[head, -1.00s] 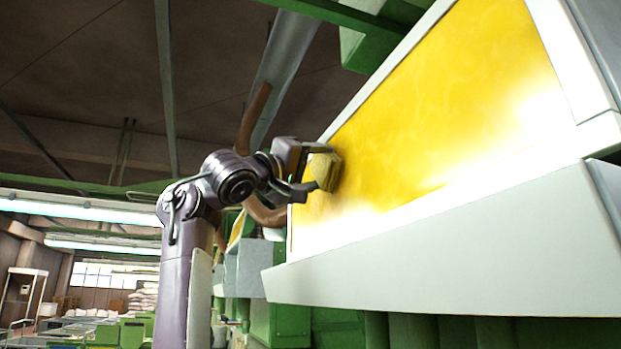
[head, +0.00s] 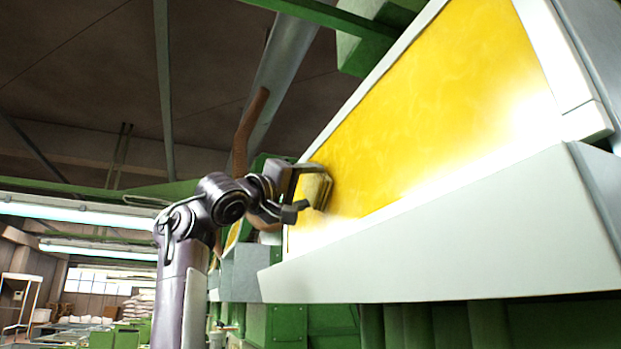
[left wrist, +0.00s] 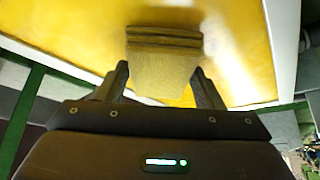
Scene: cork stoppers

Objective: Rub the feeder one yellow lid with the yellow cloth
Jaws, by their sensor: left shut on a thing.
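The yellow lid (head: 430,120) is a large glossy sloping panel in a white frame, filling the upper right of the head view. It also shows in the left wrist view (left wrist: 235,70). My left gripper (head: 302,190) is at the lid's lower left end. It is shut on the folded yellow cloth (head: 318,188), which lies against or very close to the lid. In the left wrist view the cloth (left wrist: 163,60) sits between the two fingers, with its folded edge toward the lid. Exact contact is hard to tell. My right gripper is not in view.
A white ledge (head: 430,240) juts out below the lid. Green machine parts (head: 300,325) stand beneath it. A brown pipe (head: 243,135) and a grey duct (head: 282,60) run behind my left arm. Open room lies to the left, with lamps (head: 80,213) overhead.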

